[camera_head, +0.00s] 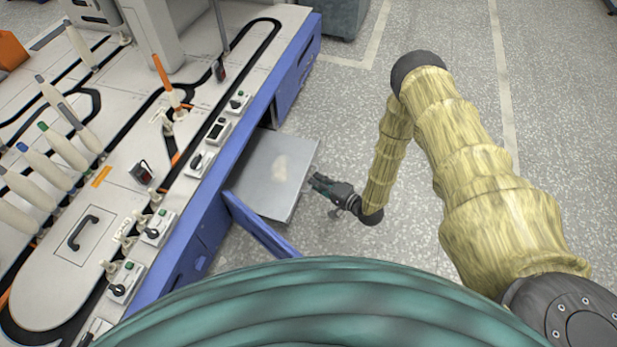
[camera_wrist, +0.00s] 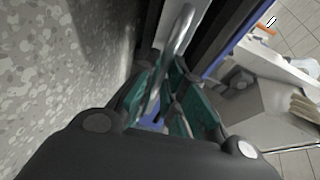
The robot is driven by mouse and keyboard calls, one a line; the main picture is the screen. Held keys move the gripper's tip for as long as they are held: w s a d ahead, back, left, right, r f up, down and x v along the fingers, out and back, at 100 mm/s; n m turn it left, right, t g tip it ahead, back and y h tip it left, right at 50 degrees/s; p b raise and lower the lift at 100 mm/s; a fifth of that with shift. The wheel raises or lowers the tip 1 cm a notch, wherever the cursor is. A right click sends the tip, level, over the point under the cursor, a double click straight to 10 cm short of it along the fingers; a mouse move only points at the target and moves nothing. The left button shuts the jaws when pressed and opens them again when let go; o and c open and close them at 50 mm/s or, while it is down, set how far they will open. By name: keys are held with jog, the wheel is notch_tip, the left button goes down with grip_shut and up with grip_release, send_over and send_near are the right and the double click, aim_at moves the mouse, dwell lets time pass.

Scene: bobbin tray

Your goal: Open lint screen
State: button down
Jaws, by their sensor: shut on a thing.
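A flat grey panel with a pale patch on it (camera_head: 262,178), which looks like the lint screen, sticks out from the blue side of the machine over the floor. My gripper (camera_head: 318,181) is at its outer right edge. In the wrist view the teal fingers of my gripper (camera_wrist: 172,100) are closed around a shiny metal bar (camera_wrist: 180,40), which looks like the screen's handle. The handle is too small to make out in the head view, and its lower part is hidden between the fingers.
A blue door (camera_head: 260,226) stands swung out just in front of the panel. The white machine top (camera_head: 60,235) carries bobbins, black tracks and switch boxes. A dark grey box (camera_head: 338,15) stands at the back.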

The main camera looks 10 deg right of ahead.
jog(key=shift+s+d, duration=0.1)
jog(key=shift+d, duration=0.1)
jog(key=c, duration=1.5)
grip_release()
jog(key=v, duration=1.2)
